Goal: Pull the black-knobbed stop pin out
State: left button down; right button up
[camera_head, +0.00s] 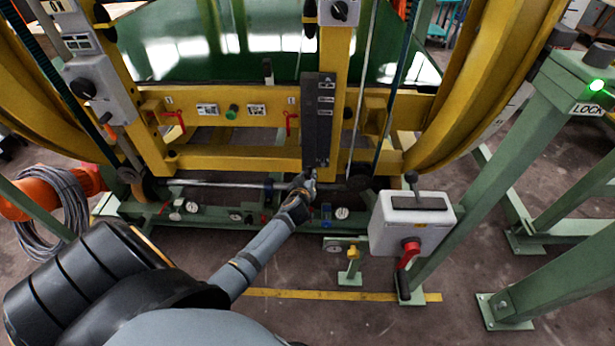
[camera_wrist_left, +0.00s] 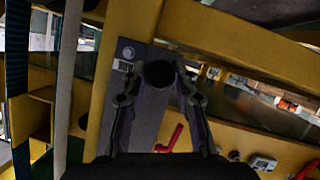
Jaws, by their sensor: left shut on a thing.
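The black knob of the stop pin (camera_wrist_left: 158,74) shows in the left wrist view, in front of a dark grey plate (camera_wrist_left: 146,115). My left gripper (camera_wrist_left: 154,70) has a finger on each side of the knob and is shut on it. In the head view my left gripper (camera_head: 309,177) is at the lower end of the same dark plate (camera_head: 318,110) on the yellow frame. There the gripper hides the knob. The pin's shaft is hidden in both views. My right gripper is in neither view.
A yellow ring frame (camera_head: 230,158) with red handles (camera_head: 292,122) surrounds the plate. A grey box (camera_head: 412,232) with a red handle stands to the right, beside green posts (camera_head: 490,160). A thin horizontal rod (camera_head: 220,183) and gauges lie low behind my arm.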

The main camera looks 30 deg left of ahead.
pick_arm(q)
jog(key=shift+s+d+p, duration=0.35)
jog(key=shift+s+p, duration=0.05)
jog(key=shift+s, duration=0.15)
jog(key=shift+s+d+p, duration=0.3)
jog(key=shift+s+p, duration=0.05)
jog(key=shift+s, duration=0.15)
jog(key=s+d+p, duration=0.3)
jog(key=s+d, duration=0.1)
jog(key=s, duration=0.2)
jog(key=shift+s, duration=0.2)
dwell(0.4)
